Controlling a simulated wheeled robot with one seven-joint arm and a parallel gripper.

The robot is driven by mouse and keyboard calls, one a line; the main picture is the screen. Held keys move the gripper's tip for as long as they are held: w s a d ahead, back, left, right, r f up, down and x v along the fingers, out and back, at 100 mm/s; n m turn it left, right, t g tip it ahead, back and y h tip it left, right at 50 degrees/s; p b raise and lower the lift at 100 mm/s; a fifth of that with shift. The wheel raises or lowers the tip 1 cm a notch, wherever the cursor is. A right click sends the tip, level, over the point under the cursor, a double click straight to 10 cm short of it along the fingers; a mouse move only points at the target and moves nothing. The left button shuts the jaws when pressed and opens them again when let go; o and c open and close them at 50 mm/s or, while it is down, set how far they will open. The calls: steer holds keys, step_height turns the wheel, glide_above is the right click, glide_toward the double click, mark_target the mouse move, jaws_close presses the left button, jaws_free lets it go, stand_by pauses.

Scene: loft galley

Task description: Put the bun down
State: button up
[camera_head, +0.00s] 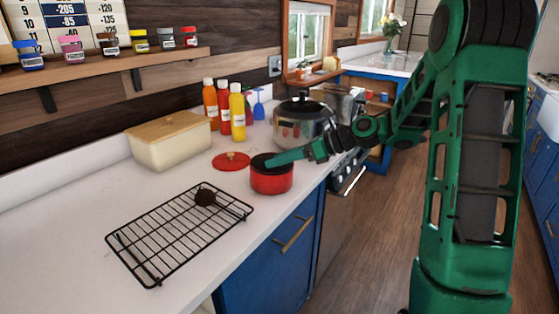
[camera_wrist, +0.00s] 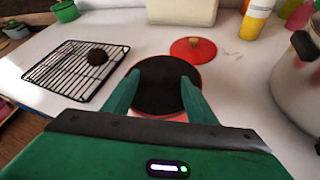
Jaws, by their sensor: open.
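A dark brown round bun (camera_head: 204,197) rests on the black wire cooling rack (camera_head: 147,243), near its far side; the wrist view also shows the bun (camera_wrist: 97,57) on the rack. My gripper (camera_head: 273,161) is away from the bun, to its right, over the open red pot (camera_head: 271,180). In the wrist view my gripper's two green fingers (camera_wrist: 160,78) are spread apart with nothing between them. The dark inside of the pot (camera_wrist: 160,90) shows below them; I make out nothing distinct in it.
The red lid (camera_head: 231,162) lies on the white counter behind the pot. A large steel pot (camera_head: 300,128) stands beyond it. A cream box with a wooden lid (camera_head: 168,145) and sauce bottles (camera_head: 223,110) stand at the back.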

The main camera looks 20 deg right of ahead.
steer(key=shift+d+f, duration=0.1)
steer(key=shift+f, duration=0.15)
steer(key=shift+r, duration=0.2)
steer(key=r+v, duration=0.1)
steer(key=v, duration=1.1)
steer(key=s+d+f+n+g+h, duration=0.2)
steer(key=s+n, duration=0.5)
steer(key=s, duration=0.4)
steer(key=s+d+f+n+g+h, duration=0.1)
steer(key=s+f+n+g+h, duration=0.1)
steer(key=s+f+n+h, duration=0.2)
steer(key=s+d+f+n+g+h, duration=0.2)
steer(key=s+n, duration=0.8)
steer(key=s, duration=0.8)
steer(key=f+g+h, duration=0.1)
steer(key=f+h, duration=0.1)
steer(key=shift+s+d+h, duration=0.25)
steer(key=shift+d+h, duration=0.15)
